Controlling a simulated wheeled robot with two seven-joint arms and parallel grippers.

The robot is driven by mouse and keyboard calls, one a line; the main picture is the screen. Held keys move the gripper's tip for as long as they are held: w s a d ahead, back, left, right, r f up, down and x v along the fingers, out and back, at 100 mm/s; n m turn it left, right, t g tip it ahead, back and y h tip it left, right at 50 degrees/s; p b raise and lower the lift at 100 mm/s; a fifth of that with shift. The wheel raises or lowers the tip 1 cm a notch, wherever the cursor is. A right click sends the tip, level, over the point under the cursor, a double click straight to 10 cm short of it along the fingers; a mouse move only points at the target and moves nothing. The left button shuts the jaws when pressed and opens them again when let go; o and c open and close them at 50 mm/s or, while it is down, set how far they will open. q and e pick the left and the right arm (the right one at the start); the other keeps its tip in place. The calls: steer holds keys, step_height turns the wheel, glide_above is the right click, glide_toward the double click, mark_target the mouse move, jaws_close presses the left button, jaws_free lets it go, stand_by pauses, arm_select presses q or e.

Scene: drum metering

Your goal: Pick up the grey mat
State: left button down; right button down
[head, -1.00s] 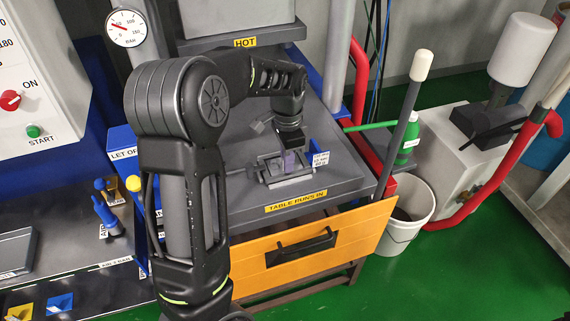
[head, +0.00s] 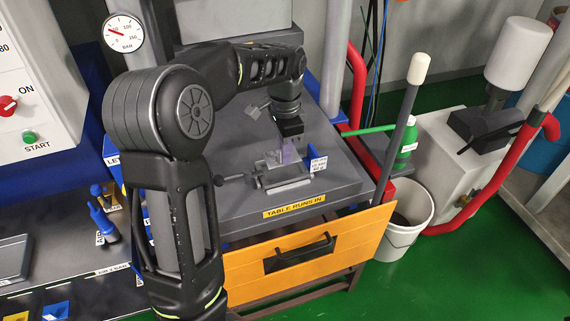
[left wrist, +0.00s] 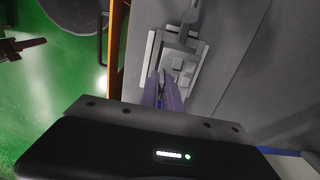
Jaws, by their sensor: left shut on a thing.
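My left gripper (head: 288,154) has its violet fingers shut just above a small metal fixture (head: 285,182) on the grey table. A small pale grey piece (head: 272,158) shows at the fingertips; it looks like the grey mat, but its outline is partly hidden by the fingers. In the left wrist view the gripper (left wrist: 162,88) is narrow and nearly closed, seen edge-on beside the fixture (left wrist: 172,60), so what lies between the fingers is hard to make out. My right gripper is not in view.
The fixture has a rod handle (head: 232,178) at its left. A small white label (head: 318,164) stands right of it. An orange drawer front (head: 325,247) is below the table. A white bucket (head: 405,218) and a green bottle (head: 405,150) are at the right.

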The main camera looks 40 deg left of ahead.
arm_select(q)
step_height(320, 180, up, 5)
steer(key=shift+r, duration=0.1)
stand_by(0.7)
